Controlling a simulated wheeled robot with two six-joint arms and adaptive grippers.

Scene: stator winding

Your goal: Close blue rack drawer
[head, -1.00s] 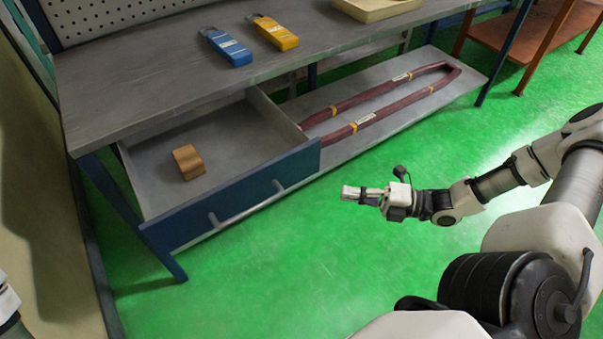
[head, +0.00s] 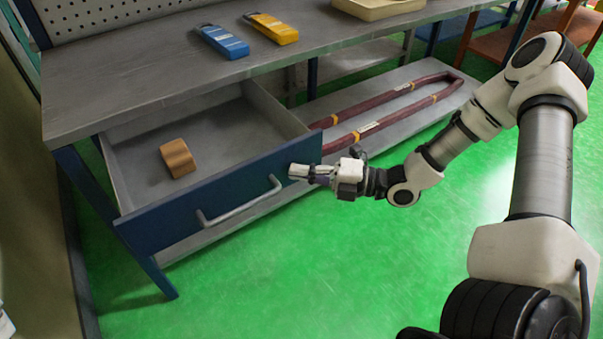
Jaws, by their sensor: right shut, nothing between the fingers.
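The blue-fronted drawer (head: 160,226) stands open under the grey workbench. Its front carries a long grey handle (head: 240,208). A small brown block (head: 178,158) lies inside on the drawer's bottom. My right gripper (head: 292,171) is shut and empty, just in front of the right end of the drawer front, a little right of the handle's end. I cannot tell whether its tip touches the front. My left gripper is not in view.
The workbench top (head: 130,75) is above the drawer and holds a blue tool (head: 222,41) and a yellow tool (head: 271,28). A lower shelf (head: 455,100) bears a dark red looped coil (head: 392,95). The green floor (head: 300,275) in front is clear.

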